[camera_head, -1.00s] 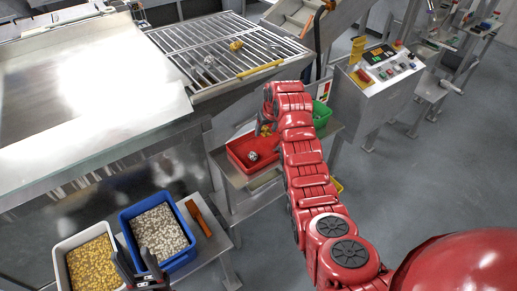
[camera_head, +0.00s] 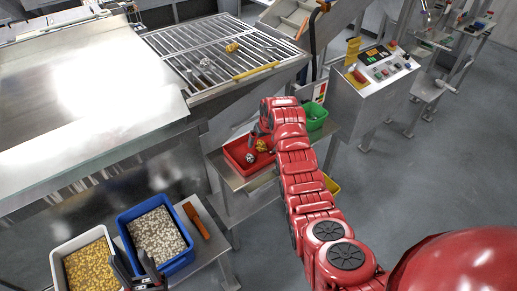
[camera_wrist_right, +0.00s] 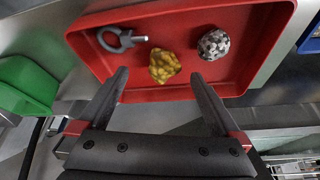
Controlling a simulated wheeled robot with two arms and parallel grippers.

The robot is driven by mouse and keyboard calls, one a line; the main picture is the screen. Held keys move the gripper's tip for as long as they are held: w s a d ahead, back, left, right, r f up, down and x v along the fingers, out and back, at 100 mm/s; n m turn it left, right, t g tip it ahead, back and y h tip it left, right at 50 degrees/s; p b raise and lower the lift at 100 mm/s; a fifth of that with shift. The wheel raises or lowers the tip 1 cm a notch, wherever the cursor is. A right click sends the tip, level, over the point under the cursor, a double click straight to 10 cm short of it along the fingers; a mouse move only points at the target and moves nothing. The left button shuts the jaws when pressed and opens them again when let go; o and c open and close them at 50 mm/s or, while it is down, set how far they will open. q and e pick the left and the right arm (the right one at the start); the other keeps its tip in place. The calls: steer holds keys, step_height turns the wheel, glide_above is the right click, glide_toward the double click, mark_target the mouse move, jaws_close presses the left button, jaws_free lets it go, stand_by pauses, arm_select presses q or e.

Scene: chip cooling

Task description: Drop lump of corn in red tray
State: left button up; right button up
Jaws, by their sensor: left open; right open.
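The yellow lump of corn (camera_head: 261,146) lies in the red tray (camera_head: 232,152). In the right wrist view the lump (camera_wrist_right: 164,66) sits near the tray's near wall (camera_wrist_right: 190,94), beyond my fingertips. A grey-white lump (camera_wrist_right: 213,44) and a grey ring-ended tool (camera_wrist_right: 121,39) are also in the tray. My right gripper (camera_wrist_right: 159,76) is open, with its fingers spread and nothing held, above the tray's near edge; the head view shows it over the tray, partly hidden by my arm. My left gripper (camera_head: 140,270) is open and empty by the blue bin.
A blue bin (camera_head: 184,262) of pale pieces and a white bin (camera_head: 57,264) of corn stand at the lower left. A green bin (camera_head: 316,117) is right of the red tray. More lumps lie on the metal grate (camera_head: 190,40). A control box (camera_head: 365,85) stands at the right.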

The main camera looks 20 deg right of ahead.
steer(key=shift+s+r, duration=0.15)
steer(key=shift+r, duration=0.15)
steer(key=p+v, duration=0.6)
steer(key=v, duration=1)
steer(key=shift+s+r+p, duration=0.15)
steer(key=shift+r+p, duration=0.2)
